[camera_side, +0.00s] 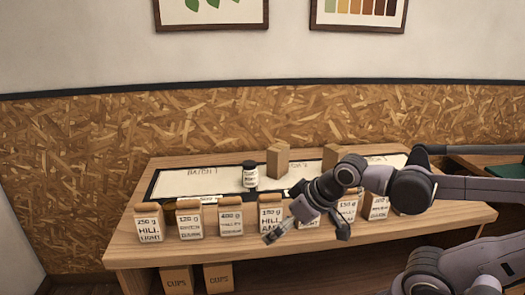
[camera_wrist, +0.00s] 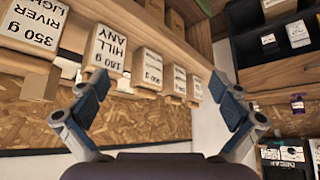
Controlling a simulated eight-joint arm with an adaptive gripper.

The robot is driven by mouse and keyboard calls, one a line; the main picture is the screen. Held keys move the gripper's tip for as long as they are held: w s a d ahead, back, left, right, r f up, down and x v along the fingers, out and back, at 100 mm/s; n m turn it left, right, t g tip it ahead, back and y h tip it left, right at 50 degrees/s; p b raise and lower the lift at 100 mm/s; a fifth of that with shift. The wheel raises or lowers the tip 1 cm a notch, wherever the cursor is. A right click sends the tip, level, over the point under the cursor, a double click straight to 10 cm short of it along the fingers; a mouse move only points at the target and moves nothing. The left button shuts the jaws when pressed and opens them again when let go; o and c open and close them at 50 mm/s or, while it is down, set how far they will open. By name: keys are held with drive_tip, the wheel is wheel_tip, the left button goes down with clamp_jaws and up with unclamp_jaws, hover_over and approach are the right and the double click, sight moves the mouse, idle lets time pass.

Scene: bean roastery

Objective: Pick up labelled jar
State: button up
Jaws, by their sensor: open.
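The labelled jar (camera_side: 250,176), small and dark-lidded with a white label, stands upright on the table towards the back, on a pale mat marked with writing. My gripper (camera_side: 308,234) is open over the front of the table, to the right of the jar and nearer the camera, apart from it. In the wrist view my gripper (camera_wrist: 158,86) shows two blue-grey fingers spread wide with nothing between them. I cannot make out the jar in the wrist view.
Several labelled bags (camera_side: 189,219) stand in a row along the front of the table (camera_side: 150,254); my gripper hides part of the row. A plain brown box (camera_side: 278,160) stands behind the jar to its right. Boxes marked CUPS (camera_side: 177,279) sit below the tabletop.

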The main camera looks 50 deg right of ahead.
drive_tip(key=c, duration=0.3)
drive_tip(key=shift+w, duration=0.1)
drive_tip(key=shift+c, duration=0.2)
